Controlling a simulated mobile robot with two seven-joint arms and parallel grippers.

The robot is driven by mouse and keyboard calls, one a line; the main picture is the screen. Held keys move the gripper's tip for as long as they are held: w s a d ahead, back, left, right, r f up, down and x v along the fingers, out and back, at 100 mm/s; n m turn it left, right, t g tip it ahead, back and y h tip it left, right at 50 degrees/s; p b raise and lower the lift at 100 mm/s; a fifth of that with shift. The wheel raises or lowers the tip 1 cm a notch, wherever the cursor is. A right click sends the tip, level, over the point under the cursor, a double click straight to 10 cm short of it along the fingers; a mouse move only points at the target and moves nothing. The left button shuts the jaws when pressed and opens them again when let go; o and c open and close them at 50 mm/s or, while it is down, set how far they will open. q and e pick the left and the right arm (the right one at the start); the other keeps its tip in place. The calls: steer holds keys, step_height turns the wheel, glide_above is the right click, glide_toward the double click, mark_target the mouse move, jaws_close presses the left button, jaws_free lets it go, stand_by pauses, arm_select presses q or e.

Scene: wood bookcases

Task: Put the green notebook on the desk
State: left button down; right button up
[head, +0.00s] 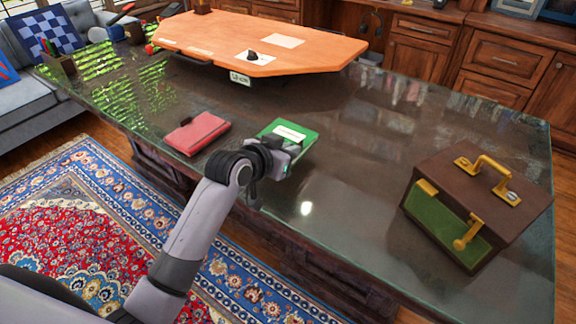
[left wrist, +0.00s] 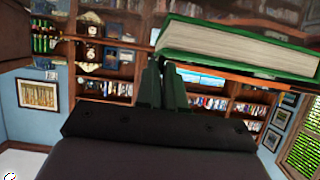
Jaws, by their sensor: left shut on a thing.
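The green notebook (head: 290,136), with a white label on its cover, shows over the near part of the dark glass-topped desk (head: 350,150). My left gripper (head: 284,160) is shut on the near edge of the notebook. In the left wrist view, the notebook (left wrist: 240,45) shows its pale page edges and green covers, beside the closed fingers (left wrist: 164,88). I cannot tell whether the notebook touches the desk or is held just above it. The fingertips are partly hidden in the head view. My right gripper is not in view.
A red notebook (head: 197,132) lies left of the green one. A brown and green case with brass handles (head: 478,205) stands at the right. An orange wooden board (head: 250,42) fills the back of the desk. The glass between the green notebook and the case is clear.

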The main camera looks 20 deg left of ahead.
arm_select(q)
steer(key=shift+f+b, duration=0.3)
steer(key=shift+f, duration=1.7)
steer(key=shift+f, duration=0.1)
steer(key=c, duration=1.2)
jaws_free()
steer(key=shift+f, duration=0.15)
steer(key=shift+c, duration=0.2)
